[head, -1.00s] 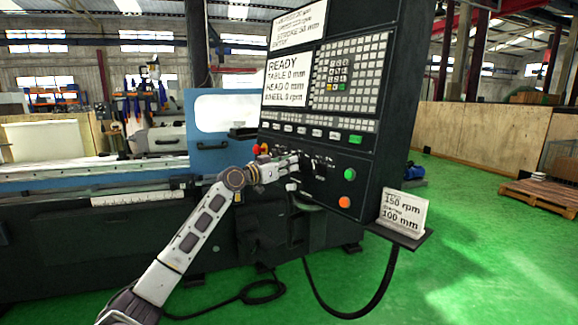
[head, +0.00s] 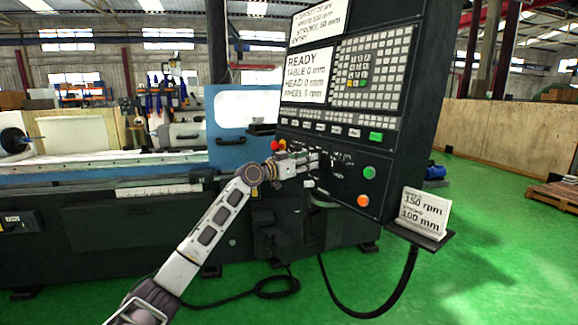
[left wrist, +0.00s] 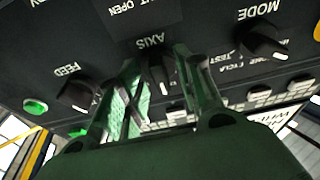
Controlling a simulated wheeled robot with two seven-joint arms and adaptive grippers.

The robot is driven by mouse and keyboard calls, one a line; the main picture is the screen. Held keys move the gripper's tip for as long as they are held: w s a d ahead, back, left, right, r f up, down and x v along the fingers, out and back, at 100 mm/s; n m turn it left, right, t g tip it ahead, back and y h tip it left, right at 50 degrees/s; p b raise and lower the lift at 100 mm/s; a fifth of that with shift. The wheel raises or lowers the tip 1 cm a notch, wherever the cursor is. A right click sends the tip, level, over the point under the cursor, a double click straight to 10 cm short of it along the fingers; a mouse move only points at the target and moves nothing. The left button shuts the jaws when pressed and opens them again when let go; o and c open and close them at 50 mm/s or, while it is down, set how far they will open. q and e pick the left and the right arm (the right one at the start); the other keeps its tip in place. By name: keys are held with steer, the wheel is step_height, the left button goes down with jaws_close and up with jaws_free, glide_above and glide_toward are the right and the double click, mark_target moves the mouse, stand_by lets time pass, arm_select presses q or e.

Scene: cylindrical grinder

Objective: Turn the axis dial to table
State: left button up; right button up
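The axis dial (left wrist: 162,80) is a dark knob with a pale mark, under the upside-down label AXIS in the left wrist view. My left gripper (left wrist: 156,68) is at the control panel with one fingertip on each side of this dial. I cannot tell whether the fingers press on it. In the head view my left gripper (head: 318,162) reaches the lower panel and hides the dial. The dial's pointed setting cannot be read. My right gripper is not in view.
The feed dial (left wrist: 75,95) and mode dial (left wrist: 262,40) flank the axis dial. The screen (head: 306,75) reads READY, table 0 mm, head 0 mm, wheel 0 rpm. Green (head: 369,172) and orange (head: 362,200) buttons and a card (head: 425,211) are to the right.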

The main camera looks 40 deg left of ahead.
arm_select(q)
steer(key=v, duration=1.1)
steer(key=shift+s, duration=0.4)
stand_by(0.5)
steer(key=shift+a, duration=0.15)
steer(key=shift+f, duration=0.1)
stand_by(0.3)
